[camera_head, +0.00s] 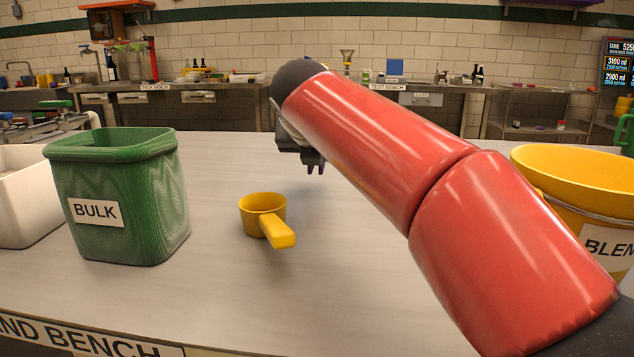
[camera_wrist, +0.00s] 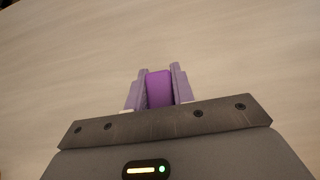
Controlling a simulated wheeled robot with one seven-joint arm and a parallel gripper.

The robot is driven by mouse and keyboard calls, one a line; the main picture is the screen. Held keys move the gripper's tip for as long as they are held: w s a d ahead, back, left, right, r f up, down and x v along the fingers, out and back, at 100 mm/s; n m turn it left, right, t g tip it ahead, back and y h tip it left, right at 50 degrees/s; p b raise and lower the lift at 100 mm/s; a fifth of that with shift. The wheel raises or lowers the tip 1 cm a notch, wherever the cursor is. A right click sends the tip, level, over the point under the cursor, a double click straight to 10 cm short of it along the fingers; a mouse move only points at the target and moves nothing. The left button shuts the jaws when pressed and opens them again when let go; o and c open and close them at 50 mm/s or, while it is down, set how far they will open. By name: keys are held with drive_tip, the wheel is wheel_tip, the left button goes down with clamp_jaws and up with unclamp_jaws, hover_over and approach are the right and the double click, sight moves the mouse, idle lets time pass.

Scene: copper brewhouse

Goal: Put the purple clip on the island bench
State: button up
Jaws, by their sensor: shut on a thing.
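The purple clip (camera_wrist: 158,88) is held between the two fingers of my gripper (camera_wrist: 159,74) in the wrist view. A gap seems to separate the fingertips from the surface, but the exact height is hard to tell. The bench's front sign (camera_head: 85,340) is cut off and reads "ND BENCH".
A green bin (camera_head: 120,190) marked BULK and a yellow scoop (camera_head: 262,215) stand on the bench, left of my gripper. A white container (camera_head: 25,205) is at far left, a yellow tub (camera_head: 580,190) at right. The bench top around my gripper is clear.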

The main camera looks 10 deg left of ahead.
sight(317, 189)
drive_tip(key=shift+f+b, duration=0.7)
drive_tip(key=shift+f, duration=1.15)
drive_tip(key=shift+f, duration=0.2)
drive_tip(key=o, duration=1)
drive_tip(key=shift+c, duration=0.2)
drive_tip(key=shift+r, duration=0.15)
drive_tip(key=shift+s+r, duration=0.25)
drive_tip(key=shift+r, duration=0.05)
drive_tip(key=p+v, duration=0.1)
drive_tip(key=v, duration=1)
drive_tip(key=shift+s+p, duration=0.15)
drive_tip(key=shift+p, duration=0.25)
